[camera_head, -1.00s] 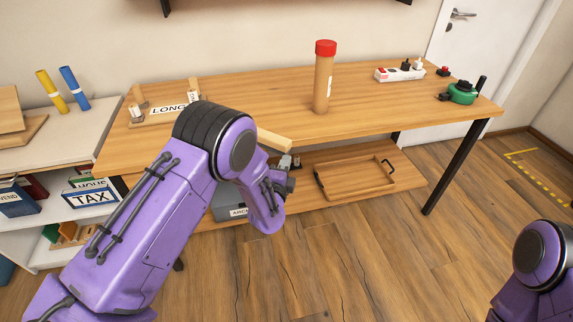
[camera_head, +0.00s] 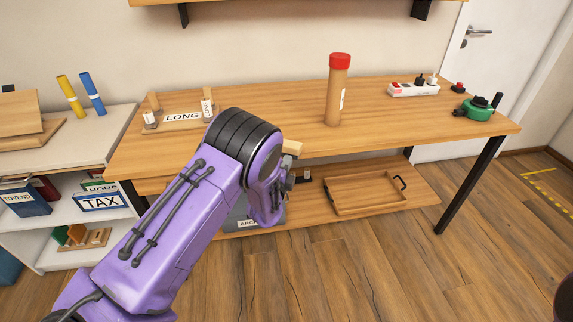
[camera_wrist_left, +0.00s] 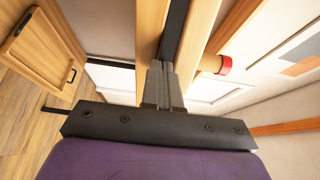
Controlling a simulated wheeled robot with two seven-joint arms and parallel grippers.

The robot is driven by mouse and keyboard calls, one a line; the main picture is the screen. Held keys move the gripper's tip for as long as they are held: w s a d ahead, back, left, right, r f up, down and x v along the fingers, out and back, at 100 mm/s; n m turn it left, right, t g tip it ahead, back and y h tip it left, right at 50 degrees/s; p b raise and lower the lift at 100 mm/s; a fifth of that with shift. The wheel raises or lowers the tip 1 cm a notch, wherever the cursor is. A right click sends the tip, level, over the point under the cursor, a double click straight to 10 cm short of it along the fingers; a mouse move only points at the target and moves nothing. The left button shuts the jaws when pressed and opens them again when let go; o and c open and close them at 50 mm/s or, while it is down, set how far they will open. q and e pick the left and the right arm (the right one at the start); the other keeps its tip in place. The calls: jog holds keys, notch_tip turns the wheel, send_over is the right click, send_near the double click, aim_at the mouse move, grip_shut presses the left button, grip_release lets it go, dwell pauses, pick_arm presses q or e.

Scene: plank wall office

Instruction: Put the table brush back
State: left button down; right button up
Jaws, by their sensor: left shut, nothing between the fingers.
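I cannot make out a table brush in either view. My left gripper (camera_wrist_left: 163,66) is shut and empty in the left wrist view. Its fingertips are at a dark gap between two pale wooden strips at the desk's front. The strip on the left looks like a drawer front (camera_wrist_left: 150,28); a pale wooden end (camera_head: 292,148) shows beyond my arm in the head view. Whether the fingers touch the wood is unclear. In the head view my left forearm hides most of this spot. My right gripper is out of view.
The desk (camera_head: 265,101) bears a red-capped tube (camera_head: 338,95), a power strip (camera_head: 413,89), a green tape dispenser (camera_head: 474,109) and a LONG sign tray (camera_head: 182,117). A wooden tray (camera_head: 366,193) lies on the lower shelf. A white shelf unit (camera_head: 50,232) stands left.

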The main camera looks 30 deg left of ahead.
pick_arm(q)
jog(key=shift+d, duration=0.1)
dwell(0.7)
jog(key=s+d+p, duration=0.3)
jog(key=s+d, duration=0.2)
jog(key=s, duration=0.7)
jog(key=a+r+n+y+b, duration=0.1)
jog(key=a+r+b, duration=0.1)
jog(key=a+r, duration=0.2)
jog(key=a+p+x, duration=0.1)
jog(key=p+x, duration=0.2)
jog(key=x, duration=0.9)
jog(key=shift+s+a+f+m+h, duration=0.15)
jog(key=shift+s+a+m+h, duration=0.15)
jog(key=shift+m, duration=0.1)
jog(key=shift+w, duration=0.1)
